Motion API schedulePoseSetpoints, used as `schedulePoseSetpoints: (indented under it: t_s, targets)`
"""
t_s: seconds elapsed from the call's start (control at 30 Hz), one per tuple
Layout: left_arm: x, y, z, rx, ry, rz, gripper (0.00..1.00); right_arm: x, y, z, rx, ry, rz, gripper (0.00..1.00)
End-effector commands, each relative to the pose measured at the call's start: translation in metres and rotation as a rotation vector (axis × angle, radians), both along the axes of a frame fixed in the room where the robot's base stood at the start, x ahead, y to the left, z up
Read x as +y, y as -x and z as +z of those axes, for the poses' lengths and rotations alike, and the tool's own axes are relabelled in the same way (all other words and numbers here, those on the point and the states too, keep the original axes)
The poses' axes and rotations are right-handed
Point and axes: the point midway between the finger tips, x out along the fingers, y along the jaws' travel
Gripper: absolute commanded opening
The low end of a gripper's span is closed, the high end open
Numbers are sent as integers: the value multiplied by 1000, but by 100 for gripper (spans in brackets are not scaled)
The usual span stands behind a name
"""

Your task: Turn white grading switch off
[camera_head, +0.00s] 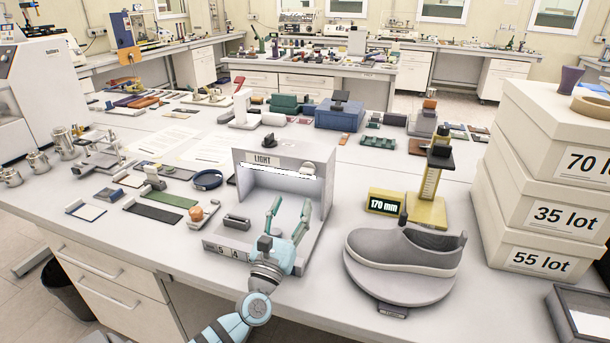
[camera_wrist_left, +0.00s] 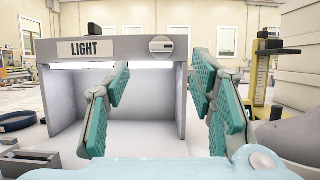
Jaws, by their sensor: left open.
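The grey light booth (camera_head: 324,203) stands near the table's front edge, with a sign reading LIGHT and a glowing strip (camera_head: 265,169) under its top. My right gripper is out of view.
A grey shoe (camera_head: 405,250) on a round stand and a yellow gauge (camera_head: 428,205) reading 170 mm stand right of the booth. Stacked lot boxes (camera_head: 545,180) are farther right. A dark knob (camera_head: 268,141) stands on the booth's top. Small samples lie to the left.

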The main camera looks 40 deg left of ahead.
Motion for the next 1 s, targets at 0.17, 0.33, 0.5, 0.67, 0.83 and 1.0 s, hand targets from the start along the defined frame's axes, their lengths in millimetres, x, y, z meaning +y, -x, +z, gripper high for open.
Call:
schedulePoseSetpoints:
  t_s: [0.17, 0.33, 0.5, 0.67, 0.83, 1.0]
  targets:
    - [12, -35, 18, -2, 0, 0, 50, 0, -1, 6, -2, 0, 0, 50]
    - [21, -63, 28, -2, 1, -2, 50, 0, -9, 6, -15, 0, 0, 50]
    - [25, -76, 34, -1, 1, -4, 50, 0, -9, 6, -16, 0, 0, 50]
    - [25, -78, 34, -1, 2, -4, 50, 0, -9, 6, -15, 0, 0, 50]
    - [25, -78, 34, -1, 2, -4, 40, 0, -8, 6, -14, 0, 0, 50]
    - [25, -78, 34, -1, 2, -4, 13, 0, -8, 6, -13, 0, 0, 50]
